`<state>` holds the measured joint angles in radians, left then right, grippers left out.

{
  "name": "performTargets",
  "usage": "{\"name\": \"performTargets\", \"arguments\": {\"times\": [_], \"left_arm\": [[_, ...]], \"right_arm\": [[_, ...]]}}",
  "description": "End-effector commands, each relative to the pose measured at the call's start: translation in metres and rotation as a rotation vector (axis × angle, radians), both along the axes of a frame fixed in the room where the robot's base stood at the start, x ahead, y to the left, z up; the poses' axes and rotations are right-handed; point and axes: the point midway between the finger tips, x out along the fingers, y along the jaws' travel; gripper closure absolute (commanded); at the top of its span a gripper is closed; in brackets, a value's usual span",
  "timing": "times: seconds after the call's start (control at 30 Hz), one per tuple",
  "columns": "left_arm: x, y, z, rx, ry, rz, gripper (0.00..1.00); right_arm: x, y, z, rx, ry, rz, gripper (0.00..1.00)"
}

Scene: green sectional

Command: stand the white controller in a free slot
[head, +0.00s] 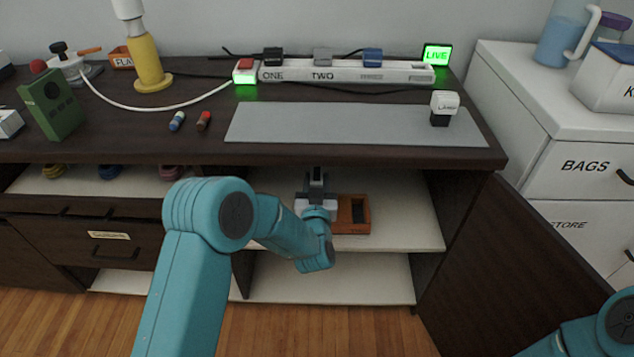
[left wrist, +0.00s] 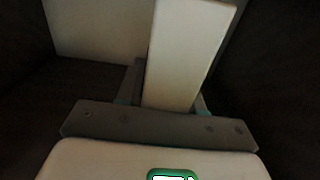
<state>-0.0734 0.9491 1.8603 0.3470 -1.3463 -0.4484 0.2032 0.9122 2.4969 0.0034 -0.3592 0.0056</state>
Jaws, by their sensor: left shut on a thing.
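My left gripper (head: 317,180) reaches into the open shelf under the dark counter. In the left wrist view it is shut on a long white block, the white controller (left wrist: 188,50), which sticks out beyond the fingers. In the head view my gripper and arm largely hide the controller. An orange-brown slotted holder (head: 345,216) sits on the shelf, just right of my left gripper. A dark slot opening shows in its right part; its left part is hidden. My right gripper is out of view; only part of the right arm shows at lower right.
The white shelf board (head: 405,233) is clear right of the holder. The dark counter edge (head: 400,158) overhangs the bay. An open dark door (head: 480,265) stands at right. On top lie a grey mat (head: 340,124), a power strip (head: 350,72) and a green box (head: 50,105).

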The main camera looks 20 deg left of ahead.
Motion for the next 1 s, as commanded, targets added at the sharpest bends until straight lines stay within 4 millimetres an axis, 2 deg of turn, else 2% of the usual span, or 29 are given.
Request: {"name": "performTargets", "arguments": {"times": [1.0], "left_arm": [[0.0,0.0001,0.0006,-0.001,-0.001,0.0,1.0]], "right_arm": [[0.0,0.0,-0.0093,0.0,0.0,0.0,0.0]]}}
